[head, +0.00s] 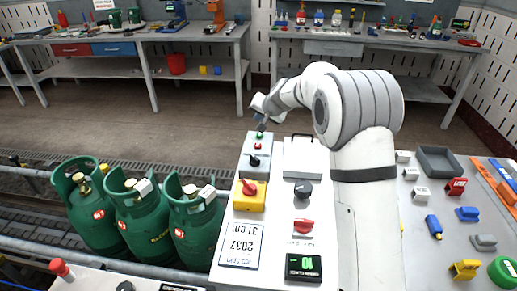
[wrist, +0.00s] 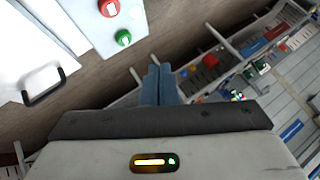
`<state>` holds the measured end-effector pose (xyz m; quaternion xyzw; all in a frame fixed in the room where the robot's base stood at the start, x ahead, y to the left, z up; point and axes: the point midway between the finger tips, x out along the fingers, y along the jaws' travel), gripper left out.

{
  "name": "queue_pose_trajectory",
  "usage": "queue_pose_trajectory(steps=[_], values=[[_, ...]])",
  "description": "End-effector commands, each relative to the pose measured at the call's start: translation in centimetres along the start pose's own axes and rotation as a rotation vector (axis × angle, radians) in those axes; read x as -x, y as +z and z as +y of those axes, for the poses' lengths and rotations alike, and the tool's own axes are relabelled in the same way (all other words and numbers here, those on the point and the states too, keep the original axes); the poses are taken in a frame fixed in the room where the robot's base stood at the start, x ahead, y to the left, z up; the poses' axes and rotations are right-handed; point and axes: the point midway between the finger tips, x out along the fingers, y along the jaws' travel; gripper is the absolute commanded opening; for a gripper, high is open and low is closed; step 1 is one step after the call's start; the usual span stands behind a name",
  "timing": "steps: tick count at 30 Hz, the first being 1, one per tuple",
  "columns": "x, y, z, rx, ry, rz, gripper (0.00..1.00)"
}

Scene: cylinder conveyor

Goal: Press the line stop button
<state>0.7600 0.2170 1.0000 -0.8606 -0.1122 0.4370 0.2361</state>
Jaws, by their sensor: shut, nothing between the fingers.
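A grey-white button box with a red button (head: 257,146) and a green button (head: 259,134) stands at the far end of the control panel. In the wrist view the red button (wrist: 108,7) is at the top edge and the green button (wrist: 123,37) sits nearer my fingers. My gripper (head: 262,124) is just beyond the green button in the head view. In the wrist view my gripper (wrist: 158,68) has its blue fingers together and empty, apart from both buttons and to their right. I cannot read a label on either button.
A black knob (head: 254,160), a red knob on a yellow box (head: 249,194) and a display card (head: 241,245) are nearer on the panel. A white box with a black handle (head: 302,158) stands beside it. Green gas cylinders (head: 143,222) line the conveyor at left.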

Motion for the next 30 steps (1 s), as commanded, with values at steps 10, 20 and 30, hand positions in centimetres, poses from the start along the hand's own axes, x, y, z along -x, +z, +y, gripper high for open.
queue_pose_trajectory(steps=[10, 20, 30], values=[[-0.3, -0.1, 0.0, -0.004, -0.001, 0.003, 0.00], [-1.6, 0.8, 1.0, -0.005, 0.000, 0.002, 0.00], [-4.9, 3.2, 3.5, -0.005, 0.000, 0.003, 0.00]])
